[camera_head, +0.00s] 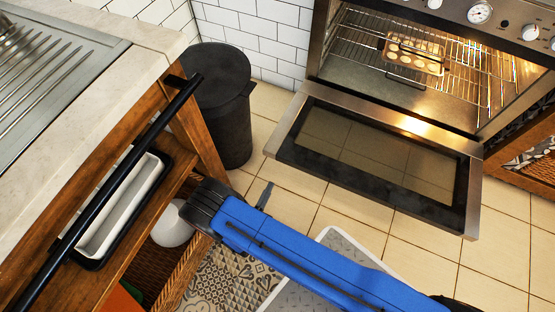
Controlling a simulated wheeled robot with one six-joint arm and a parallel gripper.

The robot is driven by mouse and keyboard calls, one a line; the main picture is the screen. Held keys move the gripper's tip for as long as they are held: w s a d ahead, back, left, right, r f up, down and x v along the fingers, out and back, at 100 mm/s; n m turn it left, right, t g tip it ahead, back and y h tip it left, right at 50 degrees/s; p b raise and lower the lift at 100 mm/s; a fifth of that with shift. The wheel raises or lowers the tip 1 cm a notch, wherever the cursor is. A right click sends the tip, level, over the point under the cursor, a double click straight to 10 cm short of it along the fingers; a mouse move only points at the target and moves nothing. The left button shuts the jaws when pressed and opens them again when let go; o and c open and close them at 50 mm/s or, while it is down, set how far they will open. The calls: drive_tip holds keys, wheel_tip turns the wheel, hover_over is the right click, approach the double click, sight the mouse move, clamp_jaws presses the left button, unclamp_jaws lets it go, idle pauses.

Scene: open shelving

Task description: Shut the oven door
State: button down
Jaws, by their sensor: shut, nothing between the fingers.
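The oven (395,85) stands at the upper right with its cavity open and lit. Its door (375,160) is folded down and out over the tiled floor, with a dark glass pane in a steel frame. The gripper is shut and holds nothing. Most of it is hidden behind my arm.
A muffin tray (414,55) sits on the oven rack. A black bin (215,100) stands left of the oven. Tiled floor is clear below the door.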

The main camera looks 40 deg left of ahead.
drive_tip(key=w+a+r, duration=0.3)
drive_tip(key=w+r, duration=0.2)
drive_tip(key=w, duration=0.4)
drive_tip(key=shift+r, duration=0.25)
idle(0.5)
